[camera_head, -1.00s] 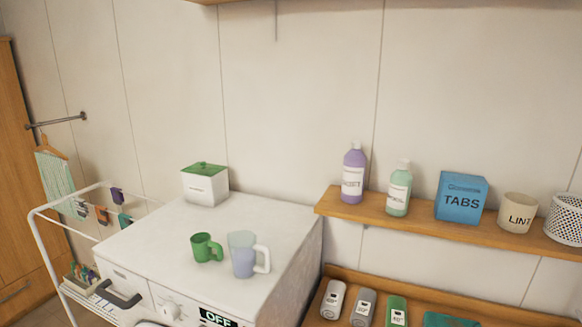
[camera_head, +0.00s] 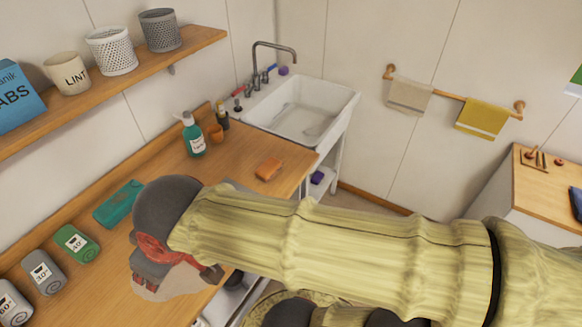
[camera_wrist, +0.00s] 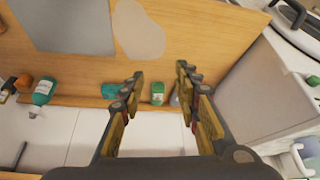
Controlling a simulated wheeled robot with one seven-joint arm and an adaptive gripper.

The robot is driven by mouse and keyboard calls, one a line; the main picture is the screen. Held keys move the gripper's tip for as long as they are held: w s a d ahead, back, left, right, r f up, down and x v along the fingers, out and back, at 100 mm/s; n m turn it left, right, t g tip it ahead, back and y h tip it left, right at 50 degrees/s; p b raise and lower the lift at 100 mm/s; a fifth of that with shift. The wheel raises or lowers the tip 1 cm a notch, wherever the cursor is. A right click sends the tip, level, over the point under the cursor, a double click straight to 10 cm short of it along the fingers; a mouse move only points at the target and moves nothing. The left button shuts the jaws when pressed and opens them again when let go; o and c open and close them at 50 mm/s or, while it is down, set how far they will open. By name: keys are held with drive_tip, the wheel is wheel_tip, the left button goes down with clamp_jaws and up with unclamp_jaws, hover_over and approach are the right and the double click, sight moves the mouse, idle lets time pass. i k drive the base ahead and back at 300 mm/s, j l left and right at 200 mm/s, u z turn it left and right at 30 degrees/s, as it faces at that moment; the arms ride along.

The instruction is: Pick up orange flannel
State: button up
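An orange block-like folded cloth (camera_head: 268,168), which looks like the orange flannel, lies on the wooden counter (camera_head: 245,150) near the sink in the head view. I do not make it out in the wrist view. My gripper (camera_wrist: 160,72) is open in the wrist view, with two separate fingers and nothing between them. In the head view my arm crosses the lower half, and its end is over the counter, left of and nearer than the orange cloth.
Green and grey rolled cloths (camera_head: 75,243) line the wall. A grey mat (camera_wrist: 70,22) and a beige patch (camera_wrist: 139,30) lie flat on the counter.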

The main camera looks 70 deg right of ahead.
sight(272, 166)
drive_tip(key=l+z, duration=0.15)
drive_tip(key=z, duration=1.7)
drive_tip(key=l+u, duration=0.1)
drive_tip(key=u, duration=1.1)
drive_tip(key=z, duration=1.25)
drive_tip(key=i+j+u, duration=0.25)
drive_tip(key=i+j, duration=0.1)
drive_tip(key=j, duration=0.05)
